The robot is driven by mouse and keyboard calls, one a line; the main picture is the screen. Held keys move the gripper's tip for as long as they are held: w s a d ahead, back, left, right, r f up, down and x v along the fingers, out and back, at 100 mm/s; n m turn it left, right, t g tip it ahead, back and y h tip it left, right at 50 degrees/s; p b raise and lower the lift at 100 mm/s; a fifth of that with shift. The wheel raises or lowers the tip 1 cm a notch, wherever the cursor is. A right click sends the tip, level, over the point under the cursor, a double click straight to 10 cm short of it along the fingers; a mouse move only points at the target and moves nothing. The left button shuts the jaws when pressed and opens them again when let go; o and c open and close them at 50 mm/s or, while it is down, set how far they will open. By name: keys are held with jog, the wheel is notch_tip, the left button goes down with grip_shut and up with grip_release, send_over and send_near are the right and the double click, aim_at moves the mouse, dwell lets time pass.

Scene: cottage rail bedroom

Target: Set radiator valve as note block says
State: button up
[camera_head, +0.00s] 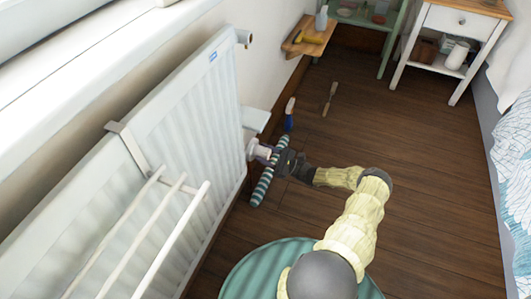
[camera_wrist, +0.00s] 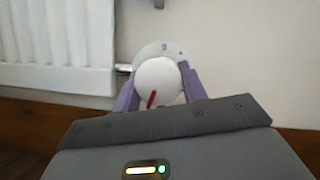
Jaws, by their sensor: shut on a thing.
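The white radiator (camera_head: 190,120) stands along the wall at the left. Its valve (camera_head: 259,151) sticks out at the radiator's near-floor right end. In the wrist view the valve knob (camera_wrist: 158,82) is round and white with a red pointer mark at its lower part, pointing down and slightly left. A pale dial plate (camera_wrist: 162,50) with small marks shows behind it; the marks are too small to read surely. My gripper (camera_head: 277,157) is shut on the knob, with a purple finger on each side (camera_wrist: 158,90). I cannot make out a note block.
A striped roll (camera_head: 262,186) lies beside my gripper. A blue-handled tool (camera_head: 289,113) and a brush-like tool (camera_head: 330,98) lie on the floor. A small wooden shelf (camera_head: 311,40) and a white nightstand (camera_head: 458,25) stand at the back. The bed (camera_head: 515,160) is at right; open floor lies between.

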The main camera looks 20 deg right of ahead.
jog(key=shift+d+m, duration=0.1)
jog(key=shift+m, duration=0.3)
jog(key=o, duration=1)
jog(key=b+v, duration=0.7)
jog(key=v, duration=1)
jog(key=shift+s+f+b, duration=0.1)
jog(key=shift+s+b, duration=0.1)
jog(key=shift+b, duration=0.1)
